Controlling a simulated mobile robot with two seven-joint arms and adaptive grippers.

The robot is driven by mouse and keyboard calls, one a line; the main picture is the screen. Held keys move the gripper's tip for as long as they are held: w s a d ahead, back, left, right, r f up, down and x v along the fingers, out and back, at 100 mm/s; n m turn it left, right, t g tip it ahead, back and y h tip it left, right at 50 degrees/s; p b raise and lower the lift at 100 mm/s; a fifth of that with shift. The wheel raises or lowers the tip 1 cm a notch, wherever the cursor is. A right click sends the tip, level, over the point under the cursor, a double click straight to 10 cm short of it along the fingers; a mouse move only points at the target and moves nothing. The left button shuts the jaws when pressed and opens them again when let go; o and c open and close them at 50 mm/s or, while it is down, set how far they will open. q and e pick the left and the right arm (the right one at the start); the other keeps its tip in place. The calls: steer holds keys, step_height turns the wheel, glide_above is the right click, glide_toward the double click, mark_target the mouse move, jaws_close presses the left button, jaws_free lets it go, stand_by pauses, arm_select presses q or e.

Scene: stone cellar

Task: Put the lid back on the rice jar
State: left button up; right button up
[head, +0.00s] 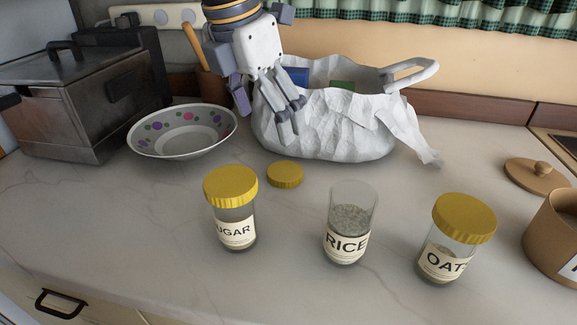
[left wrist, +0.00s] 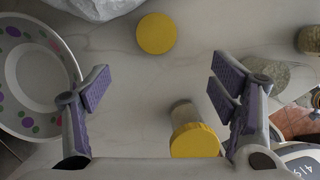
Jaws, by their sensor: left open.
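The rice jar (head: 350,222) stands upright and open on the counter in the head view, rice inside. It also shows in the left wrist view (left wrist: 266,76), partly behind a finger. A yellow lid (head: 285,174) lies flat on the counter behind and between the sugar and rice jars. In the left wrist view the lid (left wrist: 156,33) lies beyond the fingertips, roughly midway between them. My left gripper (head: 287,118) is open and empty, above the counter in front of the white bag. The left wrist view shows its two fingers (left wrist: 160,88) wide apart. My right gripper is not in view.
A lidded sugar jar (head: 232,210) stands left of the rice jar, a lidded oats jar (head: 455,240) right of it. A spotted bowl (head: 182,132), a white bag (head: 330,130) and a metal box (head: 75,105) stand behind. A brown canister (head: 555,235) is at right.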

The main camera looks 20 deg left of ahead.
arm_select(q)
glide_above(285, 170)
steer(key=s, duration=0.3)
steer(key=f, duration=0.6)
steer(key=shift+w+a+f, duration=0.2)
steer(key=shift+f, duration=0.2)
steer(key=x, duration=0.5)
steer(key=shift+w+a, duration=0.1)
steer(key=shift+w, duration=0.3)
steer(key=shift+c, duration=0.5)
steer(key=c, duration=0.8)
